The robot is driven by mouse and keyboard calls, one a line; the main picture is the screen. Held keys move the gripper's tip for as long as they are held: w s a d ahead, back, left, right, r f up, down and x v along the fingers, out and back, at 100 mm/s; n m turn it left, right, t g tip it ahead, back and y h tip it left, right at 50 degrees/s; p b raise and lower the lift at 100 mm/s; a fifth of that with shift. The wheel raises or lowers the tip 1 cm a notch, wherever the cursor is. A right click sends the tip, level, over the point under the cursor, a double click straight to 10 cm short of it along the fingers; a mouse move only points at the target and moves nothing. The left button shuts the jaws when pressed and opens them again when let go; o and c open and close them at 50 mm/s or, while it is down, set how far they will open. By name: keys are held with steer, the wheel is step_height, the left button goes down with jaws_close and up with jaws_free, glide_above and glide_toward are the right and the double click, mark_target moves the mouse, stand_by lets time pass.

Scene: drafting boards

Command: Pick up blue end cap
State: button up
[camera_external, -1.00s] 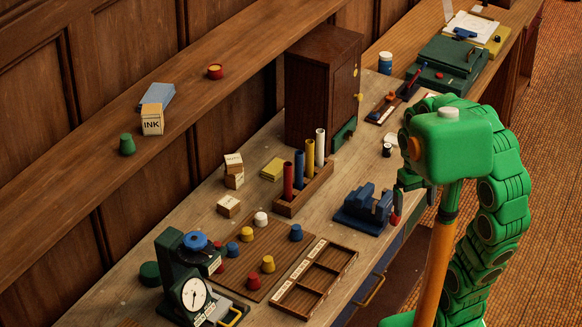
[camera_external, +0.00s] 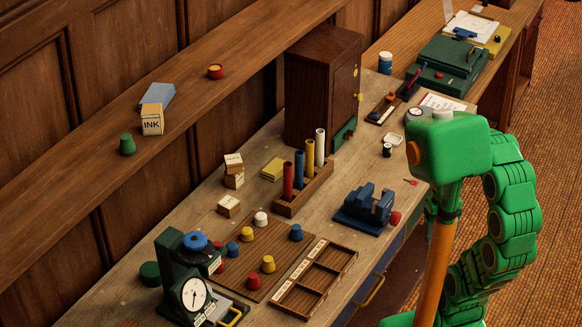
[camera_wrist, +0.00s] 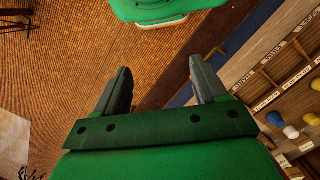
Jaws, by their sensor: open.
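Two blue end caps stand on the brown board (camera_external: 228,230) on the bench: one near its right corner (camera_external: 296,232), one near its left side (camera_external: 232,249). A blue cap (camera_wrist: 274,118) also shows at the right edge of the wrist view; I cannot tell which of the two it is. My gripper (camera_wrist: 160,68) is open and empty, its two grey fingers spread over the floor in the wrist view. It is well away from the caps, to their right. In the external view its fingers are mostly hidden by my green arm.
White, yellow and red caps share the board. A labelled compartment tray (camera_external: 314,278) lies beside it. A blue vise (camera_external: 366,208) and a rack of coloured tubes (camera_external: 304,190) stand behind. A green press with a dial (camera_external: 194,285) is at the left. The bench edge drops to the floor.

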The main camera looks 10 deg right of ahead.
steer(key=w+a+n+t, duration=0.1)
steer(key=w+a+n, duration=1.9)
steer(key=w, duration=0.4)
steer(key=n, duration=1.4)
glide_above(232, 245)
steer(key=shift+t, duration=0.4)
steer(key=f, duration=0.8)
steer(key=shift+d+f, duration=0.3)
steer(key=shift+a+f+n, duration=0.25)
steer(key=shift+a+n, duration=0.25)
steer(key=shift+d+f, duration=0.15)
steer(key=shift+f, duration=3.7)
